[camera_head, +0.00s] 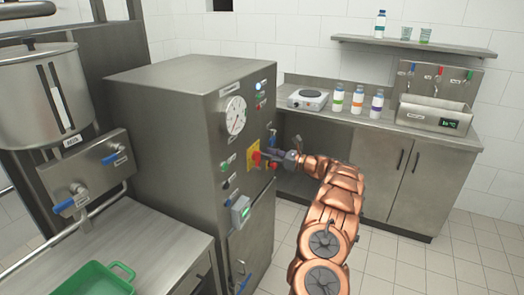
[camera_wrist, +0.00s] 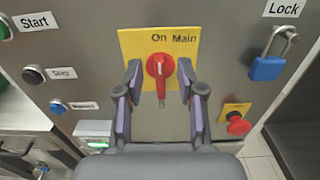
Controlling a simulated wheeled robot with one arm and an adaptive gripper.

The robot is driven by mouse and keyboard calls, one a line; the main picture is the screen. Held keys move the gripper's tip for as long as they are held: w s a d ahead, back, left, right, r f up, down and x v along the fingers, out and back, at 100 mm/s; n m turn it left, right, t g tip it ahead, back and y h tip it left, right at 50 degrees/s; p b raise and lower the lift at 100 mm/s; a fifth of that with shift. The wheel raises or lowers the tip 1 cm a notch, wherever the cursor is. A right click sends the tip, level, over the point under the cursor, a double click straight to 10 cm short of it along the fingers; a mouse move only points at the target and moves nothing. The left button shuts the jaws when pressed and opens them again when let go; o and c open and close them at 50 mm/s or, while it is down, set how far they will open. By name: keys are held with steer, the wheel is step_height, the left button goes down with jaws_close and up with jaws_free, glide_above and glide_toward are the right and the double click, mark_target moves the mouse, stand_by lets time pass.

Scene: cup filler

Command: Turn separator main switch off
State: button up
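The main switch is a red rotary handle (camera_wrist: 159,68) on a yellow plate (camera_wrist: 133,42) marked "On" and "Main". Its handle stands about upright in the wrist view, with the narrow end pointing down. In the head view the red switch (camera_head: 256,157) and yellow plate (camera_head: 249,160) are on the front panel of the steel machine (camera_head: 188,115). My gripper (camera_wrist: 160,72) is open, with one finger on each side of the handle and a visible gap on both sides. In the head view my gripper (camera_head: 268,155) reaches the panel from the right, its fingers partly hidden.
A blue padlock (camera_wrist: 268,68) under "Lock" hangs right of the switch. A red button (camera_wrist: 238,124) sits below it. Start (camera_wrist: 29,76) and other buttons are at left, and a green-lit box (camera_wrist: 95,131) below. A counter (camera_head: 345,112) with bottles stands behind.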

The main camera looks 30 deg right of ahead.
mark_target(258, 159)
steer(key=p+x, duration=0.1)
steer(key=x, duration=0.2)
steer(key=shift+w+a, duration=0.15)
steer(key=shift+a, duration=0.05)
steer(key=shift+c, duration=0.3)
jaws_close()
